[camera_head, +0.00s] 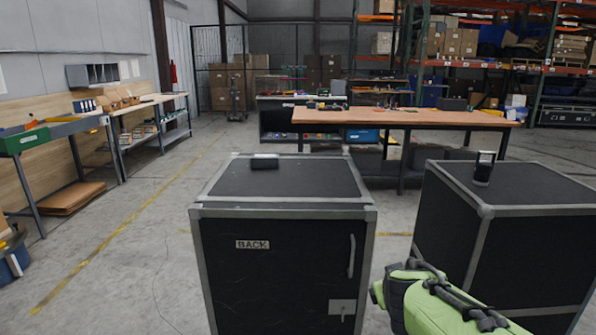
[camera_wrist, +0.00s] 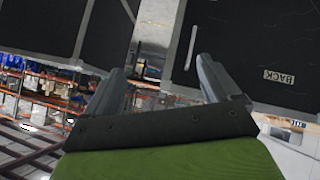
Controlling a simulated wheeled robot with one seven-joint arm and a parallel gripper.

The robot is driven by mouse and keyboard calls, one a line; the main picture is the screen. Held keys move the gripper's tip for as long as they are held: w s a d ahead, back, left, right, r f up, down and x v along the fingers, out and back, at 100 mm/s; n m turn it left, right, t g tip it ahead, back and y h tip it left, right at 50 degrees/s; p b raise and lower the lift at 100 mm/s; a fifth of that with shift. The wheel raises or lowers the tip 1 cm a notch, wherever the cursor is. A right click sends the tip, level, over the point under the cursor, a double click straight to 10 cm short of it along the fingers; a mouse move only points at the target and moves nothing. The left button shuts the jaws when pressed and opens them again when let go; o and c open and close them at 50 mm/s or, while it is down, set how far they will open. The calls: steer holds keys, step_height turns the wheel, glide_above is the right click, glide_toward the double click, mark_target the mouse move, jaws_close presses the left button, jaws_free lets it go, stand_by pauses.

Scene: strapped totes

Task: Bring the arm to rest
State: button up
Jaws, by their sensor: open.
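My arm (camera_head: 440,305), green with black cables, reaches in at the bottom right of the head view, in front of the gap between two black cases. In the wrist view my gripper (camera_wrist: 160,82) shows its two grey fingers spread apart with nothing between them. It is open and empty. I cannot make out the fingers in the head view. The left case (camera_head: 285,265) has a "BACK" label and a door handle. The label side of this case also shows, tilted, in the wrist view (camera_wrist: 265,45).
The right case (camera_head: 530,235) stands close beside my arm, with a small dark upright object (camera_head: 484,168) on top. A small dark block (camera_head: 264,161) lies on the left case. A wood-topped workbench (camera_head: 400,117) stands behind. Open floor (camera_head: 130,270) lies to the left.

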steer(key=s+a+m+g+y, duration=0.1)
steer(key=s+a+g+y, duration=0.15)
steer(key=s, duration=1.25)
steer(key=s+a+m+g+y, duration=0.1)
steer(key=s+a+g, duration=0.15)
steer(key=s, duration=1.25)
step_height(320, 180, up, 17)
steer(key=t+p, duration=0.1)
steer(key=p, duration=1.5)
steer(key=shift+w+a+p, duration=0.2)
steer(key=shift+p, duration=0.1)
steer(key=shift+h, duration=0.25)
